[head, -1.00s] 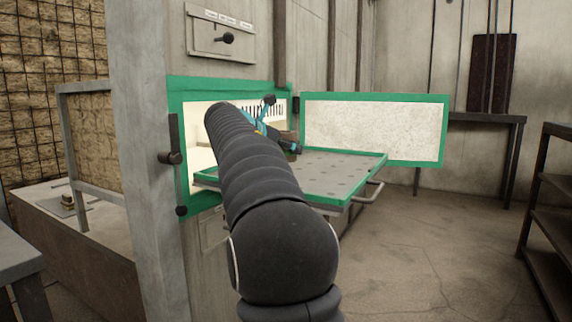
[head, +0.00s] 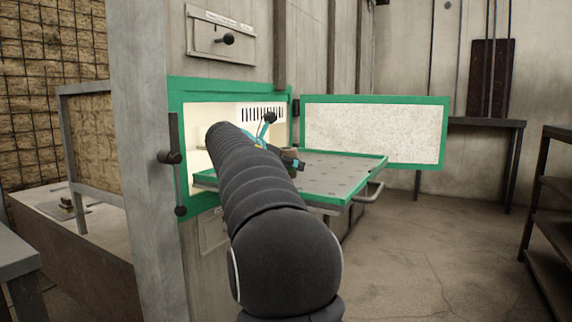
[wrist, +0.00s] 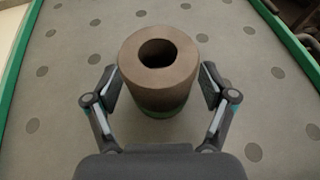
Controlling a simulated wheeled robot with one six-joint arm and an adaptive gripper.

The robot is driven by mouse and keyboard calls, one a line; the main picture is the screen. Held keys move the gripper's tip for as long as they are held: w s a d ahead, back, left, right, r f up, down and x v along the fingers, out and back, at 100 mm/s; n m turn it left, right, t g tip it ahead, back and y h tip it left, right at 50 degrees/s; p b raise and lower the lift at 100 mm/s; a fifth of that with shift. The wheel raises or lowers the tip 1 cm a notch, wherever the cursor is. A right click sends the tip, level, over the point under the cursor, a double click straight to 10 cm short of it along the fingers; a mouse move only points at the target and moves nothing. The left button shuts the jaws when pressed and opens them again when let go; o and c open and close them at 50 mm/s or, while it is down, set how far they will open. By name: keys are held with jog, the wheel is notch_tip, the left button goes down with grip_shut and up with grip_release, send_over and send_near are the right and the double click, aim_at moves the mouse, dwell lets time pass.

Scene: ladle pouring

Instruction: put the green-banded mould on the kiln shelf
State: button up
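The green-banded mould (wrist: 160,85) is a brown hollow cylinder with a round opening on top and a green band near its base. It stands upright on the grey, dotted kiln shelf (wrist: 262,85). My gripper (wrist: 160,80) has one finger on each side of the mould, with a narrow gap showing beside each pad. In the head view, my arm hides most of the mould; a small brown part (head: 290,155) shows beside the gripper. The shelf (head: 335,172) has a green rim and extends out of the kiln opening.
The green-framed kiln door (head: 375,130) stands open behind the shelf. The kiln mouth's green frame (head: 176,130) is close left of my arm. A handle (head: 368,193) sticks out from the shelf's right side. A dark rack (head: 550,225) stands at right; the floor between is clear.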

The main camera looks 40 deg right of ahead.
jog(key=shift+r, duration=0.2)
jog(key=p+v, duration=0.1)
jog(key=v, duration=1.1)
jog(key=shift+p, duration=0.3)
jog(key=shift+f, duration=0.1)
jog(key=s+a+f+m+t+y, duration=0.1)
jog(key=s+a+f+m+y, duration=0.5)
jog(key=s+a+f+m, duration=0.4)
jog(key=s+a+f+m+t+y, duration=0.2)
jog(key=s+a+f+m+y, duration=0.5)
jog(key=s+a+f, duration=0.8)
notch_tip(320, 180, down, 5)
jog(key=s+m, duration=0.3)
jog(key=shift+a, duration=0.4)
